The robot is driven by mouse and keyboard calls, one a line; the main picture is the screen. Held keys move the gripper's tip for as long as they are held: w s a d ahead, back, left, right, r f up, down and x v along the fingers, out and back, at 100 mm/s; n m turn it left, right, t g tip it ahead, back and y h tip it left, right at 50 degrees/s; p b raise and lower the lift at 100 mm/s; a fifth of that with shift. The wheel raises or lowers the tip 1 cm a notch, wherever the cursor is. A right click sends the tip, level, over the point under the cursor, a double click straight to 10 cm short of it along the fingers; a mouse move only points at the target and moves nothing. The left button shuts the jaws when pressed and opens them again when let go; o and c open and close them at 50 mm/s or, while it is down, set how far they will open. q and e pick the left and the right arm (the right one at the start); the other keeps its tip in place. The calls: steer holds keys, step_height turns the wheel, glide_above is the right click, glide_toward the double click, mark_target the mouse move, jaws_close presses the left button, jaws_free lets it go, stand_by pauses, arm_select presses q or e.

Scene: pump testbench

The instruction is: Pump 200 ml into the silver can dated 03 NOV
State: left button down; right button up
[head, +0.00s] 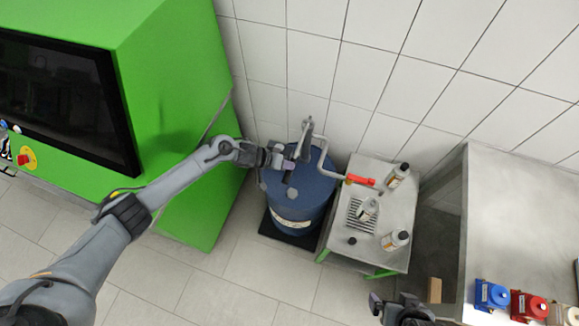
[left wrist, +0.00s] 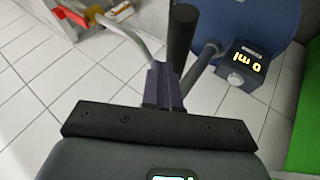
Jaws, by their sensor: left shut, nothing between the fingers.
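A blue drum (head: 290,205) with a pump on top stands between the green machine and a small table (head: 408,215). My left gripper (head: 288,158) is at the pump, shut and empty. In the left wrist view its fingers (left wrist: 163,82) are beside a black handle (left wrist: 182,42). The pump's display (left wrist: 248,60) reads 0 ml. A pipe with a red nozzle (head: 360,180) reaches over the table. Silver cans stand at its back (head: 397,175), on the grate (head: 366,209) and at its front (head: 394,241); their dates are too small to read. My right gripper (head: 398,308) is at the bottom edge, its jaws unclear.
A small black cap (head: 351,240) lies on the small table. The green machine (head: 185,90) stands close on the left. A steel bench (head: 520,220) on the right carries blue (head: 492,295) and red (head: 528,306) boxes. The floor in front of the drum is clear.

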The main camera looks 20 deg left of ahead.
mark_target(286, 173)
arm_select(q)
steer(key=shift+s+f+b, duration=0.15)
steer(key=shift+f+b, duration=0.55)
steer(key=shift+f, duration=0.7)
stand_by(0.9)
steer(key=shift+f, duration=0.4)
stand_by(0.3)
steer(key=shift+s+f+b, duration=0.1)
steer(key=shift+f+b, duration=0.4)
steer(key=shift+b, duration=0.05)
stand_by(0.3)
steer(key=shift+f, duration=0.45)
stand_by(0.3)
steer(key=shift+s+f+b, duration=0.1)
steer(key=shift+f+b, duration=0.4)
stand_by(0.3)
steer(key=shift+f+b, duration=0.35)
steer(key=shift+f, duration=0.25)
stand_by(0.5)
steer(key=shift+r, duration=0.1)
stand_by(0.7)
